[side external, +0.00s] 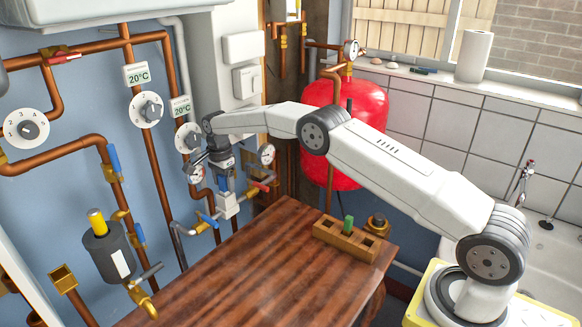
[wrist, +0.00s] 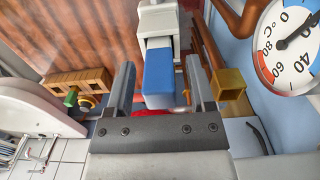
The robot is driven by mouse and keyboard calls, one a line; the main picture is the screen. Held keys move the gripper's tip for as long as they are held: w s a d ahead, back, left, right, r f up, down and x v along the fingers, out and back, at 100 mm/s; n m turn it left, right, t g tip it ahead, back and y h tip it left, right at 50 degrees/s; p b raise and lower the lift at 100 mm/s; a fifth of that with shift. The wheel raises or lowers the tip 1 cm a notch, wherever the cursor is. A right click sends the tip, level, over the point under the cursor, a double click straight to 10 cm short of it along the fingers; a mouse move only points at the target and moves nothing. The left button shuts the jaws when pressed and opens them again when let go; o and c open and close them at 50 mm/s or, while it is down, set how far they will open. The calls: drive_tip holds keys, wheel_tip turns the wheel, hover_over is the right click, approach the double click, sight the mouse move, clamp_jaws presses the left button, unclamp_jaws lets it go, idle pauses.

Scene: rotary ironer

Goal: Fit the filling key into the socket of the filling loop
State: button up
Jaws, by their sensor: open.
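The blue filling key (wrist: 158,75) stands between the two fingers of my gripper (wrist: 160,88) in the wrist view. The fingers are open, with a gap on each side of the key. The key's far end meets the opening of the white socket block (wrist: 160,18); how deep it sits I cannot tell. In the side view my gripper (side external: 222,166) points down over the blue key (side external: 224,183), which is upright above the white socket of the filling loop (side external: 228,206). The fingers partly hide the key there.
A wooden holder (side external: 330,233) with a green piece (side external: 348,224) stands on the brown table (side external: 230,275). Gauges (side external: 266,154), a red lever (side external: 258,186) and a blue lever (side external: 208,219) crowd the loop. Copper pipes line the blue wall. The table's middle is clear.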

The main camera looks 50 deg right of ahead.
wheel_tip(320, 180, up, 11)
drive_tip(key=shift+r, duration=0.2)
idle(0.4)
drive_tip(key=shift+s, duration=0.1)
idle(0.5)
drive_tip(key=shift+s+a+r+n, duration=0.15)
drive_tip(key=shift+s+a+n, duration=0.25)
drive_tip(key=shift+n, duration=0.5)
drive_tip(key=s+a+f+n+t, duration=0.1)
drive_tip(key=s+n, duration=0.4)
drive_tip(key=s, duration=0.6)
drive_tip(key=s+a+f+n, duration=0.1)
drive_tip(key=s+f+n, duration=0.2)
drive_tip(key=s, duration=0.9)
drive_tip(key=s+a+f+n+t, duration=0.1)
drive_tip(key=s+a+f+n, duration=0.1)
drive_tip(key=s+n, duration=0.6)
drive_tip(key=s, duration=0.4)
drive_tip(key=shift+f+t, duration=0.2)
drive_tip(key=shift+t, duration=0.1)
drive_tip(key=shift+w+a, duration=0.1)
